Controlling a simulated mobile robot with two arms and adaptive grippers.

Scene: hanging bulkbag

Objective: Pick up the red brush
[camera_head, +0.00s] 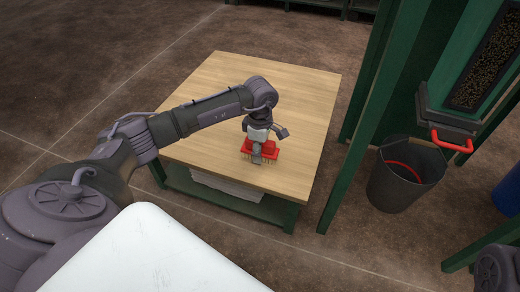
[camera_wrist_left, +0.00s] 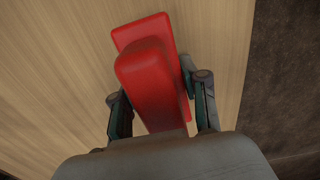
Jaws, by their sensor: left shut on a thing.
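The red brush (camera_head: 270,149) is at the right part of the wooden table top, towards its front edge, with its bristles downward. My left gripper (camera_head: 257,157) comes down over it from above and is shut on it. In the left wrist view the brush (camera_wrist_left: 150,75) fills the space between the two fingers of my left gripper (camera_wrist_left: 160,108), one finger on each side. I cannot tell whether the bristles touch the table.
The wooden table (camera_head: 215,85) has green legs and a lower shelf with white material (camera_head: 226,186) on it. A dark bucket (camera_head: 400,178) is to the right of the table. A green frame with a red handle (camera_head: 452,143) stands at the right. The table's far half is clear.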

